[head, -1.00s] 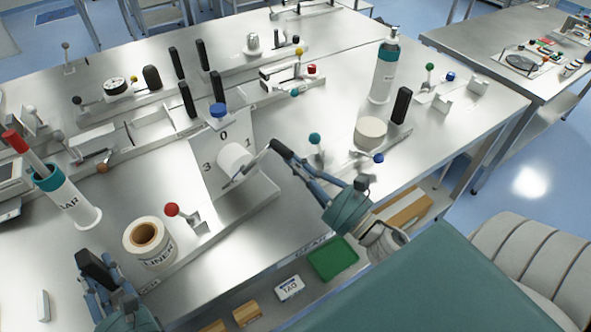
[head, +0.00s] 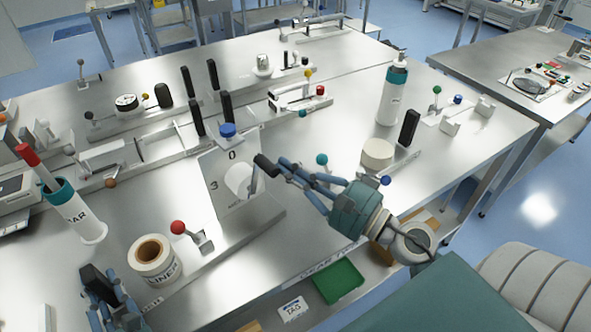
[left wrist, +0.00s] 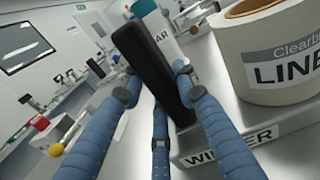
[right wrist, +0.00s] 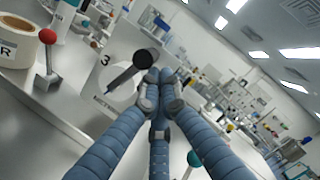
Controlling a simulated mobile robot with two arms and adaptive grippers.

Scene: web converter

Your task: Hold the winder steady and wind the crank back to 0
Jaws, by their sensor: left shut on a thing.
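The winder is a grey base on the bench with an upright dial plate (head: 222,205); 0 and 3 are readable. Its white hub (head: 239,180) carries a crank with a black handle (head: 264,164), which points right of the hub. In the right wrist view the black handle (right wrist: 146,58) shows just beyond my fingertips. My right gripper (head: 284,173) is beside the handle; its fingertips look close together, and contact is unclear. My left gripper (head: 98,285) is shut on a black upright grip (left wrist: 150,65), by the base edge labelled WINDER (left wrist: 228,148).
A liner roll (head: 154,260) stands between my left gripper and the dial. A red-knobbed lever (head: 195,235) is left of the dial, a teal-knobbed one (head: 322,160) right of it. A white jar (head: 78,215) stands far left. A bottle (head: 391,95) is behind right.

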